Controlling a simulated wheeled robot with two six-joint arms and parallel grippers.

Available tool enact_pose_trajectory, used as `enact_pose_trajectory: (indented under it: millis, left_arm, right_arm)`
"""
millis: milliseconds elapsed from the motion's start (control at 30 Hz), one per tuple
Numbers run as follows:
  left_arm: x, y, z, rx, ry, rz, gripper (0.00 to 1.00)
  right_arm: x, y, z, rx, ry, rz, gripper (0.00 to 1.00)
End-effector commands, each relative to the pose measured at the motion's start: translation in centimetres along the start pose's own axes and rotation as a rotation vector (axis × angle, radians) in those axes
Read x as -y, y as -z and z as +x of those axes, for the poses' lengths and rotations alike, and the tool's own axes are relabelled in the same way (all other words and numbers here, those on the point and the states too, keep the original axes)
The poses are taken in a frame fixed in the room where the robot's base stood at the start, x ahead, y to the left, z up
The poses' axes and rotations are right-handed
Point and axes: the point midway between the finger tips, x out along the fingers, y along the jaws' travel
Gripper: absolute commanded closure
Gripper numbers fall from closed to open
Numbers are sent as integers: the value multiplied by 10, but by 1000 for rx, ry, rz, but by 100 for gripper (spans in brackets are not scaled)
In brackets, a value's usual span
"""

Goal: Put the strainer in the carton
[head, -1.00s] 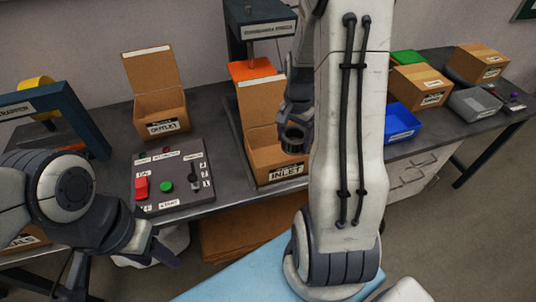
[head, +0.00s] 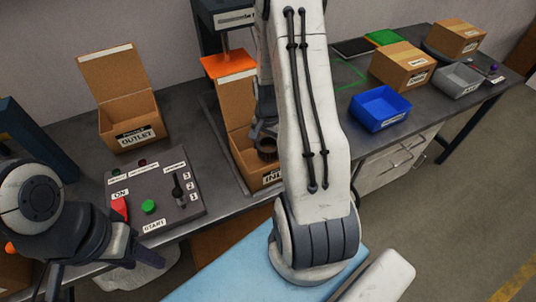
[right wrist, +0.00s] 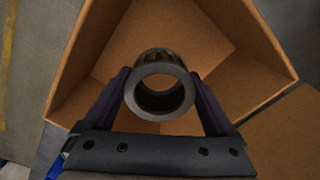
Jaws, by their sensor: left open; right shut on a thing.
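The strainer, a short dark grey ribbed cylinder with a round open end (head: 267,154), is between the fingers of my right gripper (head: 264,135). In the right wrist view the ring-shaped strainer (right wrist: 160,90) is pinched between both fingers, its round opening towards the camera. Behind it is the inside of the open brown carton (right wrist: 235,45). In the head view this INLET carton (head: 240,158) stands on the bench, partly hidden by my right arm. The strainer is at the carton's opening; its depth is unclear. My left gripper (head: 95,275) is open and empty at the lower left.
An open OUTLET carton (head: 131,128) stands at the back left. A control box (head: 155,198) with a red switch and green button is left of the INLET carton. A blue bin (head: 380,108), closed cartons (head: 402,66) and a grey bin (head: 458,81) stand right of my arm.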

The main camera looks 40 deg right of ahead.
Motion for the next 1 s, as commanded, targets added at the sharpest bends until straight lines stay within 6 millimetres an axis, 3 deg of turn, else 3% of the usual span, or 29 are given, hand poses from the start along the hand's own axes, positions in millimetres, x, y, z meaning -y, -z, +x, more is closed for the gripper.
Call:
enact_pose_trajectory:
  millis: [267, 667, 700, 1000]
  left_arm:
    - [0, 0, -4, 0, 0, 0, 50]
    - [0, 0, 0, 0, 0, 0, 50]
    - [0, 0, -1, 0, 0, 0, 50]
    - [0, 0, -3, 0, 0, 0, 50]
  right_arm:
    - [-2, 0, 37, 2, -2, 3, 79]
    - [-2, 2, 43, 0, 0, 5, 79]
    - [-2, 2, 43, 0, 0, 5, 2]
    - [-3, 2, 40, 0, 0, 5, 0]
